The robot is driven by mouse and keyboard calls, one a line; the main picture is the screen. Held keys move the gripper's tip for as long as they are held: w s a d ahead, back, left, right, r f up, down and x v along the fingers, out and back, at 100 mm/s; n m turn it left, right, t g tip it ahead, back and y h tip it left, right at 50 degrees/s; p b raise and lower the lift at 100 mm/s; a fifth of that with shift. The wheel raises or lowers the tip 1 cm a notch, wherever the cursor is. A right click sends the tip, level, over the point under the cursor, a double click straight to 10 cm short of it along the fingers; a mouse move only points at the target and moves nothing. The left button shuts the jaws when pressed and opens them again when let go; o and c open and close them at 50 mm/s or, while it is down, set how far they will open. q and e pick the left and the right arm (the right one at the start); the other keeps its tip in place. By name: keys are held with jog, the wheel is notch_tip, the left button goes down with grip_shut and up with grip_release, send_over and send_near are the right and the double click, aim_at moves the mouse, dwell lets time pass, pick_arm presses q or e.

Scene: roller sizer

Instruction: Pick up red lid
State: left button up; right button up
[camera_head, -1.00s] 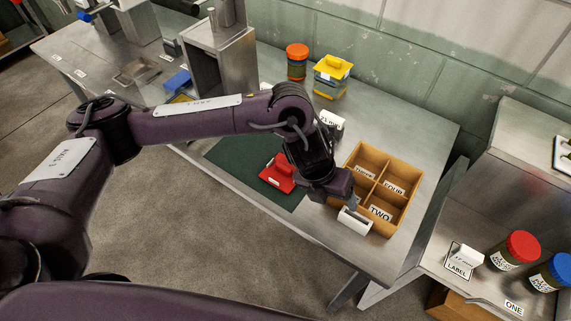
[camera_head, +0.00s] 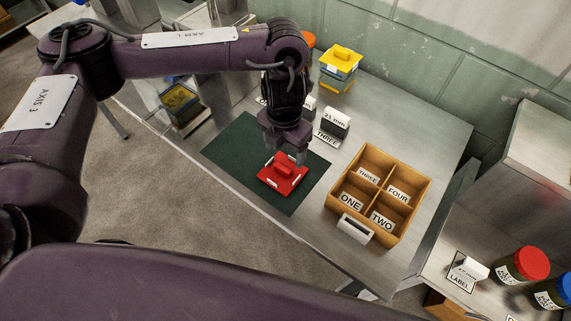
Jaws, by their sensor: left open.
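The red lid (camera_head: 282,174) is a flat red square with a raised red grip on top. It lies on the dark green mat (camera_head: 238,150) on the metal table. My left gripper (camera_head: 285,153) points down just above and behind the lid, with its fingers apart and nothing seen between them. Whether a fingertip touches the lid's grip cannot be told. My right gripper is not in view.
A wooden box (camera_head: 413,174) with compartments labelled ONE to FOUR stands right of the mat. A white-labelled block (camera_head: 335,122) stands behind the mat. A yellow-lidded container (camera_head: 340,62) is at the back. Red-capped (camera_head: 531,263) and blue-capped jars stand at lower right.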

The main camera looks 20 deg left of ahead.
aim_at(283, 167)
pick_arm(q)
jog(key=f, duration=0.1)
jog(key=s+f, duration=0.1)
jog(key=f, duration=0.1)
jog(key=shift+s, duration=0.15)
jog(key=shift+w+a+f, duration=0.1)
jog(key=shift+w+f, duration=0.05)
jog(key=shift+f, duration=0.45)
jog(key=shift+w+f, duration=0.1)
jog(key=shift+f, duration=1)
jog(key=c, duration=1.1)
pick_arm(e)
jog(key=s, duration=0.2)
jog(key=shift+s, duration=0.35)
pick_arm(q)
jog(key=shift+r, duration=0.15)
